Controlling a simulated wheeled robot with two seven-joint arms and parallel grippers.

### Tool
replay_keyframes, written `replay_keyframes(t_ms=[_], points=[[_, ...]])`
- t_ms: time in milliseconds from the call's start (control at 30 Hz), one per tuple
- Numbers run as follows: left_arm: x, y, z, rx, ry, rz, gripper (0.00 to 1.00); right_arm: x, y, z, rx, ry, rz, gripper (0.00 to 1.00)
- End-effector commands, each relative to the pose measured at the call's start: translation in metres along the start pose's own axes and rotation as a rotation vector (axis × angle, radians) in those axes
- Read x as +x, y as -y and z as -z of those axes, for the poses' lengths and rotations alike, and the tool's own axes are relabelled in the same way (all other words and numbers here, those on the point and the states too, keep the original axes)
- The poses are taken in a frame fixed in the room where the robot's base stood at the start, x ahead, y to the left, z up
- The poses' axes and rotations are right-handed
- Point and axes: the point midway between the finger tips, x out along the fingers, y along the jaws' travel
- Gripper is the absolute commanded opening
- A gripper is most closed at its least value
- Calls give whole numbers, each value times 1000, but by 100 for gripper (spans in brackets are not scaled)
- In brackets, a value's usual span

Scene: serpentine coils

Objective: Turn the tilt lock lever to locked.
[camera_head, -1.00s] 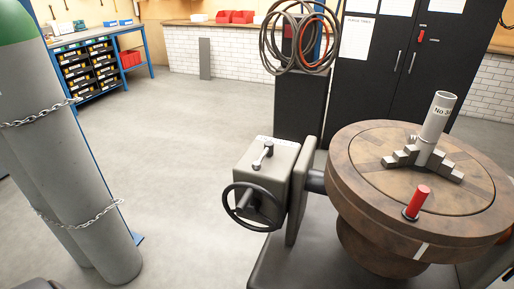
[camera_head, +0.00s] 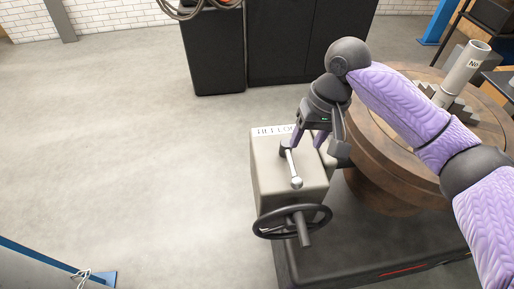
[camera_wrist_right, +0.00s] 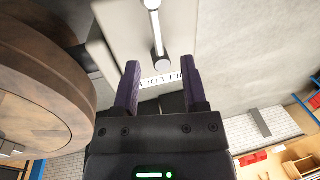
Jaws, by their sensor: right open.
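The tilt lock lever (camera_head: 292,168) is a metal rod with a ball knob, on top of a grey box (camera_head: 262,175). Its knob end points toward the handwheel side and its dark pivot is near the box's label. My right gripper (camera_head: 306,143) comes down over the box at the lever's pivot end, fingers apart. In the right wrist view the lever (camera_wrist_right: 155,32) lies ahead of my open, empty right gripper (camera_wrist_right: 162,72), its pivot end just beyond the fingertips. The label (camera_wrist_right: 172,78) is partly hidden between the fingers. My left gripper is not in view.
A black handwheel (camera_head: 270,226) is on the box's near face. A round brown table (camera_head: 372,165) with a grey tube (camera_head: 464,72) on it stands at right, partly behind my right arm. The floor (camera_head: 130,130) at left is clear.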

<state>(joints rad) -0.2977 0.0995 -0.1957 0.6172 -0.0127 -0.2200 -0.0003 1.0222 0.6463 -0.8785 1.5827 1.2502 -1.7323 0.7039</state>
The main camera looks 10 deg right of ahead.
Motion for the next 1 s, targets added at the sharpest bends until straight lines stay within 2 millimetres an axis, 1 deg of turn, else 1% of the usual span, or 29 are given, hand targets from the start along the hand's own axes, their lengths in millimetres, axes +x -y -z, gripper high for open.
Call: replay_keyframes(t_ms=[33,200,333,400,500,733,767,800,867,900,1000], points=[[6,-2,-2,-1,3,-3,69,12,-1,0,1,4,0,55],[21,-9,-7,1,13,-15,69,57,-1,-1,1,5,1,55],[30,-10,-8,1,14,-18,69,82,-1,0,0,3,1,55],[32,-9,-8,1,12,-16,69,90,0,0,0,2,2,55],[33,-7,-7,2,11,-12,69,95,0,0,0,0,2,55],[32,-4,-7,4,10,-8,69,95,0,0,0,-1,2,55],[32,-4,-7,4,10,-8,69,95,0,0,0,-1,2,49],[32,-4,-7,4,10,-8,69,95,0,0,0,-1,2,41],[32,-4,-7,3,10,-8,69,95,0,0,0,-2,2,28],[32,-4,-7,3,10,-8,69,95,0,0,0,-2,2,19],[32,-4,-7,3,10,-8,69,95,0,0,0,-2,2,0]])
